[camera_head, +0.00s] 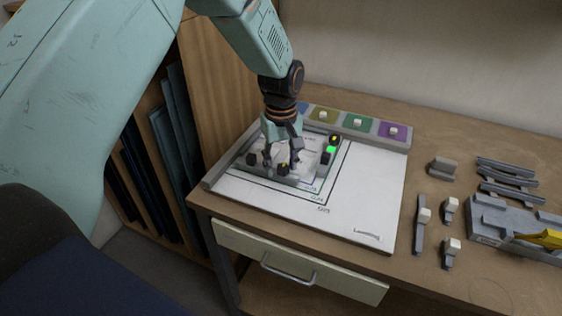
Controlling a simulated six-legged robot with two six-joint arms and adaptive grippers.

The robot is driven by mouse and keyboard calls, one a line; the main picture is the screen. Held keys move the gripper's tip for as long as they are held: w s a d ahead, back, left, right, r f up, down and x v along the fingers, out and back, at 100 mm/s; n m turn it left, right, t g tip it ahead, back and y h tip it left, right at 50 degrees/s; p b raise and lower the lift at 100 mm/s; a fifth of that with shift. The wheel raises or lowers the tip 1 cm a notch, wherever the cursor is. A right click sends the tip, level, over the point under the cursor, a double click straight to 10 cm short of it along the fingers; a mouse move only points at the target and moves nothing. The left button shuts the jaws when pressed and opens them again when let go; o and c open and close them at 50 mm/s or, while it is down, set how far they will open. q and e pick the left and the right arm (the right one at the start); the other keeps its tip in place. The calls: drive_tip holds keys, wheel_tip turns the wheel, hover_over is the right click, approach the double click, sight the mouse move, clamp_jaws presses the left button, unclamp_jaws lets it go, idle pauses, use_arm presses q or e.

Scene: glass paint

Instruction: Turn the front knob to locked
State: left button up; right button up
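A grey clamp frame (304,180) lies on the white board, with several small dark knobs around its edge. The knob nearest the front (283,169) is dark with a yellow mark on top. My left gripper (282,160) points down over the frame, just behind and above this knob. Its two fingers are spread apart, and I see nothing held between them. Whether a finger touches the knob is too small to tell. A dark knob (252,158) sits at the frame's left. A bright green patch (331,150) shows at its right side. My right gripper is not in view.
The white board (365,190) lies on a wooden desk (400,285). Coloured tiles with pale knobs (357,123) line its back edge. Small grey tools (450,210) and a grey tray (510,225) with a yellow tool stand at right. The board's right part is clear.

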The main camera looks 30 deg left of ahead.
use_arm(q)
drive_tip(key=shift+w+d+f, duration=0.15)
drive_tip(key=shift+w, duration=0.15)
drive_tip(key=shift+c, duration=1.3)
drive_tip(key=c, duration=0.3)
drive_tip(key=shift+s, duration=0.15)
clamp_jaws()
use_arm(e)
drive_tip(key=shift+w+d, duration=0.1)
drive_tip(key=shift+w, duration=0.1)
